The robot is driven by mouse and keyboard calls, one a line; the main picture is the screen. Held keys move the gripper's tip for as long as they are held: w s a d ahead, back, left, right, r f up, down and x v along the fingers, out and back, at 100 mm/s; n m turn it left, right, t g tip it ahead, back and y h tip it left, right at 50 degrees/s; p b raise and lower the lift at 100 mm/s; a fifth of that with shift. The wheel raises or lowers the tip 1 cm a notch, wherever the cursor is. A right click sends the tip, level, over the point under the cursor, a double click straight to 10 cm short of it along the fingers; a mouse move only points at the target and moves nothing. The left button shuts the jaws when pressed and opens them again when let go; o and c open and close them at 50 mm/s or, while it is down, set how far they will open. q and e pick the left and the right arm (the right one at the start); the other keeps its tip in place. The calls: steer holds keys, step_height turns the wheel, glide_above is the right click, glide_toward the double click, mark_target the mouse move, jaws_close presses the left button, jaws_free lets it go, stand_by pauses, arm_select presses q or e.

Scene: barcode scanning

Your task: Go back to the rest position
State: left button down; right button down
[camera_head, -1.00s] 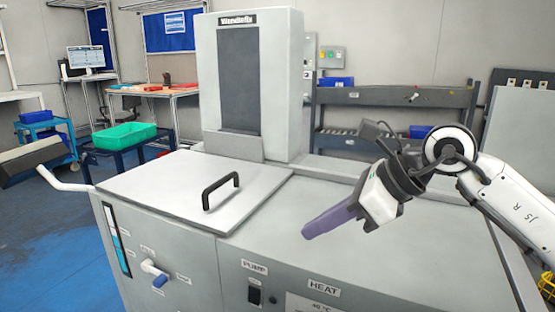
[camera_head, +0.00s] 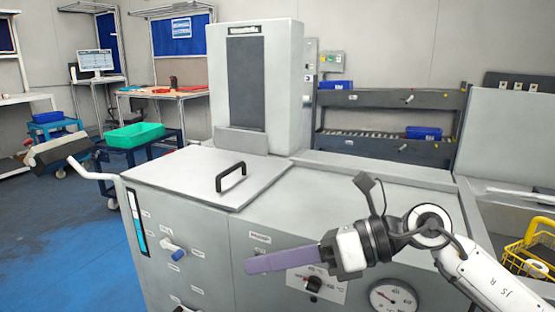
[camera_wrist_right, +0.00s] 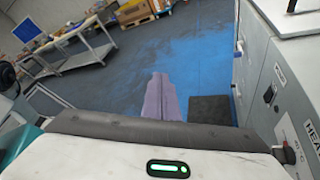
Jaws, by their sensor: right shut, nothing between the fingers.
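My right gripper (camera_head: 284,261) has purple fingers that are closed together with nothing between them. It points left in the head view, in front of the grey machine's front panel. In the right wrist view the closed purple fingers (camera_wrist_right: 160,98) show over the blue floor. My left gripper does not show in the head view.
The grey machine (camera_head: 190,170) with a black-handled lid (camera_head: 230,178) fills the middle. A pale lever with a dark grip (camera_head: 62,150) sticks out at its left. A green bin (camera_head: 135,136) stands behind at left. A yellow basket (camera_head: 530,250) is at right. Blue floor is open at left.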

steer(key=d+f+m+t+h+p, duration=0.1)
steer(key=d+f+m+t+h, duration=0.3)
steer(key=m, duration=0.7)
steer(key=w+d+f+m+t+p, duration=0.1)
steer(key=d+f+m+t, duration=0.2)
steer(key=f+m+t, duration=0.65)
steer(key=d+f+m+t+h+p, duration=0.1)
steer(key=d+m+t+h, duration=0.15)
steer(key=m, duration=1.05)
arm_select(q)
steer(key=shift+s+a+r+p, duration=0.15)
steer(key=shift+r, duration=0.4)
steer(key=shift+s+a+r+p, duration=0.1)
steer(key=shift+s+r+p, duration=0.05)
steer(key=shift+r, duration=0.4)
arm_select(e)
steer(key=s+d+f+m+g+h, duration=0.1)
steer(key=s+d+f+m+g, duration=0.1)
steer(key=s+f, duration=0.4)
steer(key=s+d+f+m+g+h, duration=0.2)
steer(key=s+d+f+m+g, duration=0.1)
steer(key=s+f+m, duration=0.2)
steer(key=s+d+f+m+g+h, duration=0.2)
steer(key=s+f+m+g, duration=0.1)
steer(key=s+f, duration=0.6)
step_height(320, 180, down, 3)
steer(key=shift+d+f+m+g, duration=0.1)
steer(key=shift+d+m+g, duration=0.25)
steer(key=shift+m, duration=0.2)
steer(key=shift+s, duration=0.1)
